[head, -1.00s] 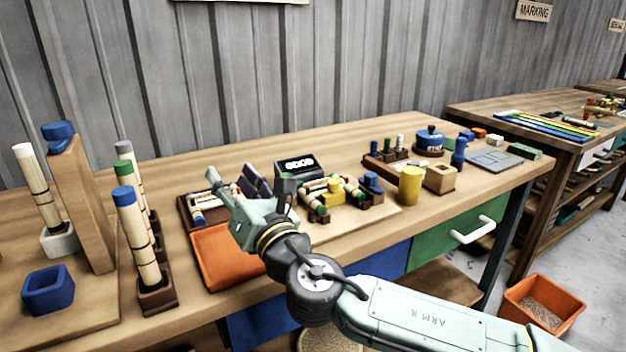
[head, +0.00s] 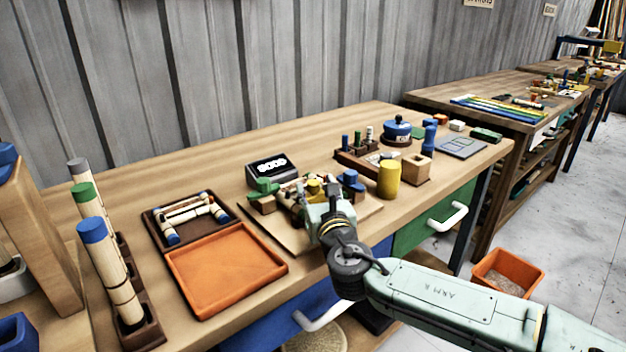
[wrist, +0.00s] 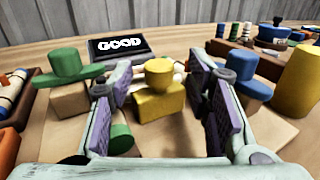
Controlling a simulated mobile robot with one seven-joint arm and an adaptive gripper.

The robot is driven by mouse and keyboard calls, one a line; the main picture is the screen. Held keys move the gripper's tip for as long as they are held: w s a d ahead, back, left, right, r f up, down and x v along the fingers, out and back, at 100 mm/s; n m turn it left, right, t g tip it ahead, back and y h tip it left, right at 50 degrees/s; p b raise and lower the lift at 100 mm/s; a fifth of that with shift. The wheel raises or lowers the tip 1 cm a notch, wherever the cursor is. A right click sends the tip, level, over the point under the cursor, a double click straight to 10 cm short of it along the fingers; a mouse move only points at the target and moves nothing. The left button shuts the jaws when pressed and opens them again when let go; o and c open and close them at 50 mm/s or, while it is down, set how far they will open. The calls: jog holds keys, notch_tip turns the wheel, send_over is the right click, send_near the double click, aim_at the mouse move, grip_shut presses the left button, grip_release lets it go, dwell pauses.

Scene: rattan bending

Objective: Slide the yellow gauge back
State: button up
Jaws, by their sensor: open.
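The yellow gauge (wrist: 159,99) is a block with a round knob on top. In the wrist view it stands upright between the two purple-padded fingers of my gripper (wrist: 162,110), with a gap to each pad. My gripper is open around or just in front of it; the exact depth is unclear. In the head view the gauge's yellow top (head: 314,187) shows just behind my gripper (head: 322,205), which hides its lower part. The gauge stands on a wooden board (head: 275,232) with a green-capped block (wrist: 75,75) to its left and a blue-capped block (wrist: 247,92) to its right.
A display reading GOOD (wrist: 122,46) stands behind the gauge. An orange tray (head: 225,270) and a dark tray with a rattan frame (head: 185,215) lie left. A yellow cylinder (head: 389,179) stands close on the right. Bare bench lies at the back.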

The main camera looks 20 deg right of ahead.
jog(key=shift+w+d, duration=0.15)
jog(key=shift+w, duration=1.3)
jog(key=shift+c, duration=0.2)
grip_shut()
